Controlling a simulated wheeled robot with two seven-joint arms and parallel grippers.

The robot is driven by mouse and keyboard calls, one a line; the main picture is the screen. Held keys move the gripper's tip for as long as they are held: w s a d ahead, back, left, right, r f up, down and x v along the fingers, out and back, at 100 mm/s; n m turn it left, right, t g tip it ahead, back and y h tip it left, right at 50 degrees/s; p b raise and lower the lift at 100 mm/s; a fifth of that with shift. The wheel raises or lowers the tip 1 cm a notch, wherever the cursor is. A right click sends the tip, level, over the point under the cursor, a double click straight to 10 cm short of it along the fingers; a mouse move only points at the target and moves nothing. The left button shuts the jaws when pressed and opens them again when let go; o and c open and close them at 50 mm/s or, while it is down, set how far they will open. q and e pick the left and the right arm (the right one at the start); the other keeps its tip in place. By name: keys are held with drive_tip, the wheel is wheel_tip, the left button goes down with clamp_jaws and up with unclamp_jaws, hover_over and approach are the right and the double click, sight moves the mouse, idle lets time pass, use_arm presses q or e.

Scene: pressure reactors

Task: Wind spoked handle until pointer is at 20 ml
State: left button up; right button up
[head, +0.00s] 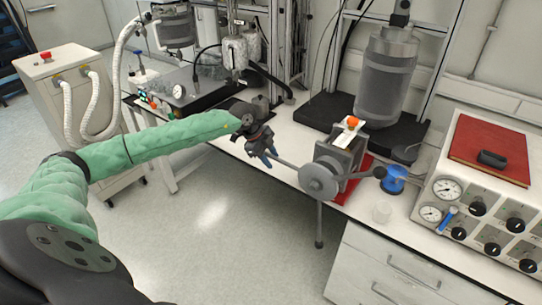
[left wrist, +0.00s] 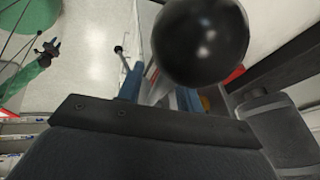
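The spoked handle (head: 318,182) is a grey hub on the near side of a grey pump block (head: 338,155). One spoke points up-left to my left gripper (head: 268,156), one points right to a black knob (head: 380,172), and one hangs down to a knob (head: 319,244). My left gripper's blue fingers stand apart around the up-left spoke near its end. Its black ball knob (left wrist: 201,42) fills much of the left wrist view and hides part of the fingers. The pointer and the scale reading are too small to read. My right gripper (left wrist: 48,50) shows small in the left wrist view.
A white plate with a red-orange knob (head: 352,122) tops the block. A grey vessel (head: 386,75) stands behind. The floor in front is clear.

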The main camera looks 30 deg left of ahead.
use_arm(q)
drive_tip(key=shift+w+d+f, duration=0.1)
drive_tip(key=shift+w+f, duration=0.05)
drive_tip(key=shift+f, duration=0.3)
use_arm(e)
drive_tip(key=shift+s+d+f, duration=0.15)
drive_tip(key=shift+s+f, duration=0.05)
drive_tip(key=shift+s, duration=0.1)
use_arm(q)
drive_tip(key=shift+r, duration=0.1)
clamp_jaws()
use_arm(e)
drive_tip(key=shift+w+d, duration=0.1)
